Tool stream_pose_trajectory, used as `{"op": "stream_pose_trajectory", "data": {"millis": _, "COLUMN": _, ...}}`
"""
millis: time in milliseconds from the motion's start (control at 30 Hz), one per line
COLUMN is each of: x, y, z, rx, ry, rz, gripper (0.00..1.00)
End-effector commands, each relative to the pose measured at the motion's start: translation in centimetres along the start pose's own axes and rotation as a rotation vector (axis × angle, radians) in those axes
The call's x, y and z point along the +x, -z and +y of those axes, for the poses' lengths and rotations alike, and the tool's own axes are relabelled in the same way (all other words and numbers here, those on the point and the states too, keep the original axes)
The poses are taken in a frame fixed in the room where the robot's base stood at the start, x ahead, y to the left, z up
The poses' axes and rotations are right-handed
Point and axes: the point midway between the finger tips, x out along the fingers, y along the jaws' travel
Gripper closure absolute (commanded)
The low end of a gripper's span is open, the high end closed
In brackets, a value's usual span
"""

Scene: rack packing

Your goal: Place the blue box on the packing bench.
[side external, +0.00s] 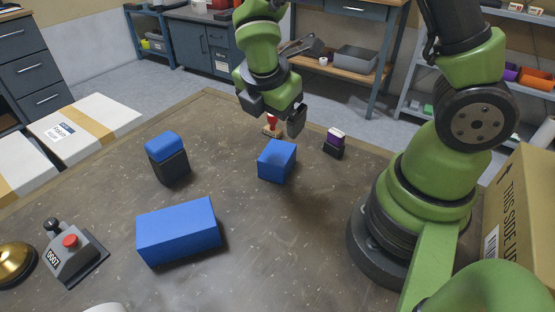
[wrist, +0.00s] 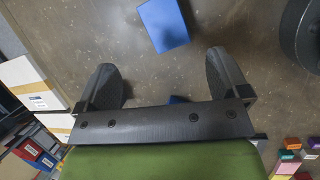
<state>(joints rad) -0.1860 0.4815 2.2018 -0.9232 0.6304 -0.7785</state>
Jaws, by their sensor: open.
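A long blue box (side external: 180,230) lies on the brown packing bench (side external: 110,210) at the front left of the side view. A smaller blue box (side external: 277,160) stands on the bench near the middle. My gripper (side external: 285,120) is open and empty, above and just behind the smaller blue box. In the wrist view, my gripper (wrist: 168,85) has its two fingers wide apart. I cannot tell which boxes these are.
A black block with a blue top (side external: 167,157) stands at the left. A red-handled item (side external: 272,125) and a purple-and-black item (side external: 335,142) stand near the back. A grey device with a red button (side external: 70,248) sits front left. A carton (side external: 520,210) is at right.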

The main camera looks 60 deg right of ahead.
Motion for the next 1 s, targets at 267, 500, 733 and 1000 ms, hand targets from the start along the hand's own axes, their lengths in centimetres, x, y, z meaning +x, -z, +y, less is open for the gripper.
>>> {"op": "stream_pose_trajectory", "data": {"millis": 267, "x": 3.9, "y": 1.5, "z": -0.1, "rx": -0.300, "ry": 0.037, "rz": -0.034, "gripper": 0.06}}
{"op": "stream_pose_trajectory", "data": {"millis": 500, "x": 7.2, "y": 1.4, "z": -0.3, "rx": -0.300, "ry": 0.039, "rz": -0.035, "gripper": 0.06}}
{"op": "stream_pose_trajectory", "data": {"millis": 733, "x": 8.6, "y": 1.4, "z": -0.3, "rx": -0.298, "ry": 0.037, "rz": -0.033, "gripper": 0.06}}
{"op": "stream_pose_trajectory", "data": {"millis": 1000, "x": 12.0, "y": 1.6, "z": -0.6, "rx": -0.296, "ry": 0.040, "rz": -0.033, "gripper": 0.06}}
